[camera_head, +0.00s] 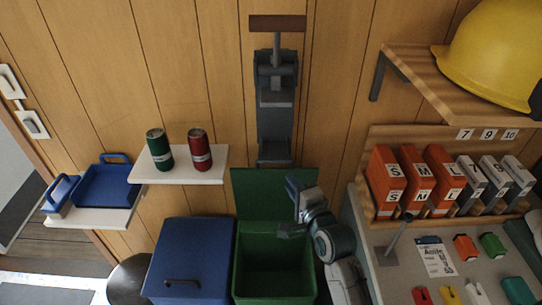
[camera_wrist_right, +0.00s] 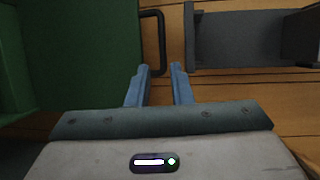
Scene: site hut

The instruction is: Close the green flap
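The green flap (camera_head: 258,190) stands raised at the back of the open green bin (camera_head: 240,275), close to the wall. It also fills the left of the right wrist view (camera_wrist_right: 85,45), with a black handle (camera_wrist_right: 161,45) on its edge. My right gripper (camera_head: 295,186) is at the flap's right side in the head view. In the right wrist view its two fingers (camera_wrist_right: 160,70) are apart, with the near end of the handle around the gap between the tips. I cannot tell whether they touch it. My left gripper is not in view.
A blue bin (camera_head: 190,255) with a closed lid stands left of the green one. A white shelf (camera_head: 215,168) with two cans is above it. A grey wall device (camera_head: 275,120) hangs above the flap. A workbench (camera_head: 400,285) with small items is on the right.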

